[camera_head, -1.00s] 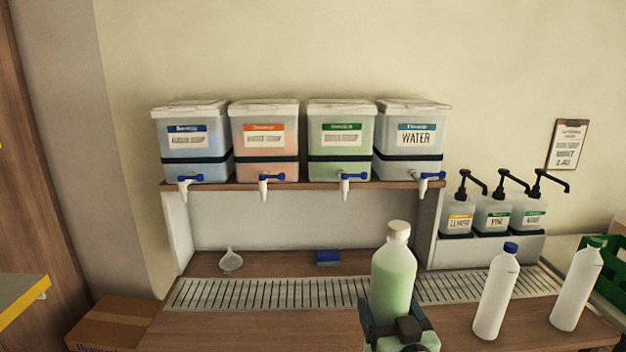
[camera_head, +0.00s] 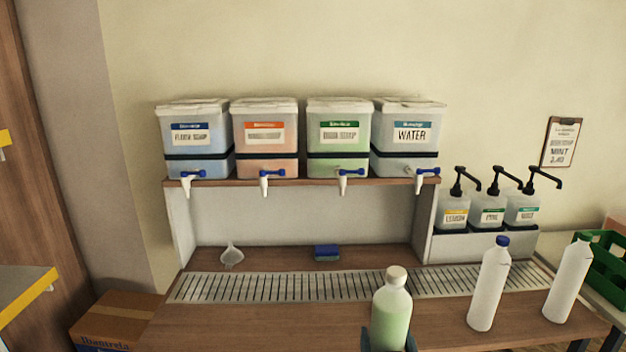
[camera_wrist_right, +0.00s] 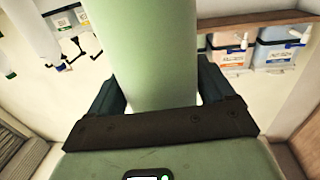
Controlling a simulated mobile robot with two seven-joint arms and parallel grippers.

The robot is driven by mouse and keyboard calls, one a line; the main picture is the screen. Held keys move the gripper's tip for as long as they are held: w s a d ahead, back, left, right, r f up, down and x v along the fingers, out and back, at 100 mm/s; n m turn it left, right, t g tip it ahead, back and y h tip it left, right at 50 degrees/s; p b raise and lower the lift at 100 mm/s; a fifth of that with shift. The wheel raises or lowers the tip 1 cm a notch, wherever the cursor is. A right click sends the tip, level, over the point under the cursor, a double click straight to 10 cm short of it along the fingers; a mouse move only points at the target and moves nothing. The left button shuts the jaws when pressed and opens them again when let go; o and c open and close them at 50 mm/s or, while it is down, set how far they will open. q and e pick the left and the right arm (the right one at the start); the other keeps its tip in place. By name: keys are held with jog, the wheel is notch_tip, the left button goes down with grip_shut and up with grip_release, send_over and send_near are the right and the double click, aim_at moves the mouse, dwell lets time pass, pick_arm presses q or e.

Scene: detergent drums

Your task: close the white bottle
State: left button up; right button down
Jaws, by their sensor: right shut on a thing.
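A bottle of pale green liquid with an off-white cap or top (camera_head: 396,276) stands upright at the front centre in the head view. Its body (camera_head: 391,312) is held in my right gripper (camera_head: 388,340), whose fingers show at the bottom edge. In the right wrist view the green body (camera_wrist_right: 150,50) rises between the dark fingers of my right gripper (camera_wrist_right: 155,100). The bottle's lower part is hidden. A white bottle with a blue cap (camera_head: 488,290) and another white bottle (camera_head: 568,284) stand on the counter at right. My left gripper is not in view.
Several drums with blue-handled taps stand on the shelf (camera_head: 300,182). A metal drain grate (camera_head: 260,288) crosses the counter. A blue sponge (camera_head: 327,253) and a white funnel (camera_head: 231,256) lie behind it. Pump bottles (camera_head: 488,212) and a green crate (camera_head: 607,268) are at right.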

jog(key=s+f+m+h, duration=0.1)
jog(key=f, duration=0.3)
jog(key=d+f+h, duration=0.1)
jog(key=f, duration=0.3)
jog(key=s+d+f+m+h, duration=0.1)
jog(key=f+h, duration=0.1)
jog(key=f, duration=0.2)
jog(key=shift+s+d+f+m+g, duration=0.1)
jog(key=shift+s+d+m+g, duration=0.05)
jog(key=shift+s+m+g, duration=0.2)
pick_arm(q)
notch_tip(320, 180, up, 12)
jog(key=p, duration=1.2)
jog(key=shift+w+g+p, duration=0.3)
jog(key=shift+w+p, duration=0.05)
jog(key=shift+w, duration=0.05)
pick_arm(e)
jog(key=r+n+y, duration=0.1)
jog(key=s+r+n+y, duration=0.1)
jog(key=r+y, duration=0.1)
jog(key=s+r+n+y, duration=0.1)
jog(key=y, duration=0.1)
jog(key=shift+r+n, duration=0.25)
jog(key=shift+r, duration=0.1)
jog(key=shift+s+t, duration=0.1)
jog(key=shift+t, duration=0.35)
